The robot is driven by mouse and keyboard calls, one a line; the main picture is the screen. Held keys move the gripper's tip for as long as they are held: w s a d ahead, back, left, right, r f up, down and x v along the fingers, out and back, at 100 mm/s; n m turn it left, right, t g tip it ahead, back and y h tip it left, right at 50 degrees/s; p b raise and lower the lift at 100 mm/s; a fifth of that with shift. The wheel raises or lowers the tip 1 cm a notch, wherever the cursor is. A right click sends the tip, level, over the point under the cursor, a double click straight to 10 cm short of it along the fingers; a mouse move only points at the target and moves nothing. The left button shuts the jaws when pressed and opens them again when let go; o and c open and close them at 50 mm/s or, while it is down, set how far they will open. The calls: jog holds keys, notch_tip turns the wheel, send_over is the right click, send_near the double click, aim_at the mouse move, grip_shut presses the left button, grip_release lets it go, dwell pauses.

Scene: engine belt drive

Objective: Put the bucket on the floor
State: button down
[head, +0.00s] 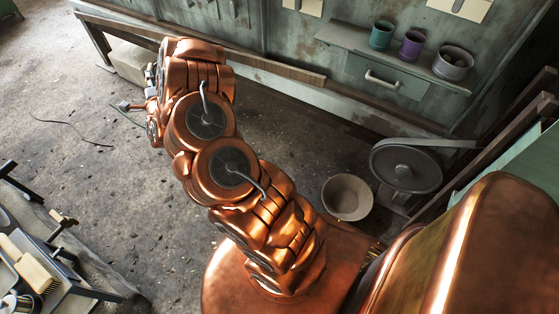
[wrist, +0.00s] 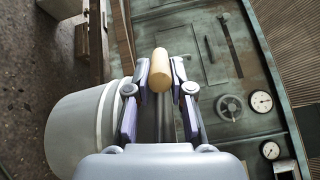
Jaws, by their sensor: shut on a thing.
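In the wrist view my gripper (wrist: 160,82) is closed around a pale wooden cylinder (wrist: 161,68), which looks like a handle, with a grey rod below it. A large pale grey bucket (wrist: 75,132) with a lighter rim lies just left of my fingers, partly cut off by my wrist. I cannot tell whether the wooden handle belongs to it. In the head view a beige, open-topped bucket (head: 347,197) stands on the floor right of my arm. My gripper is mostly hidden behind my arm there.
A grooved pulley wheel (head: 406,168) stands right of the beige bucket. A long bench (head: 270,68) runs along the back wall, and a shelf holds several cups (head: 411,45). A tool table (head: 62,285) is at lower left. The concrete floor (head: 95,160) between is mostly clear.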

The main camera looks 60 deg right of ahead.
jog(key=s+d+f+m+g+h+b, duration=0.2)
jog(key=s+d+f+b, duration=0.25)
jog(key=f, duration=0.55)
jog(key=s+d+f+m+g+h+b, duration=0.15)
jog(key=s+d+f+b, duration=0.35)
jog(key=f, duration=0.5)
jog(key=s+d+f+m+g+h+b, duration=0.15)
jog(key=s+d+f+b, duration=0.35)
jog(key=f, duration=0.5)
jog(key=s+d+f+m+g+h+b, duration=0.1)
jog(key=s+d+f+g+b, duration=0.3)
jog(key=s+f, duration=0.6)
jog(key=s+d+f+m+g+h+b, duration=0.1)
jog(key=s+d+f+m+h+b, duration=0.1)
jog(key=s+d+f+b, duration=0.6)
jog(key=w+d+f+b, duration=0.5)
jog(key=w+f+b, duration=0.1)
jog(key=w, duration=0.5)
jog(key=shift+w+f+n, duration=0.15)
jog(key=shift+f+n, duration=0.1)
jog(key=shift+n, duration=0.15)
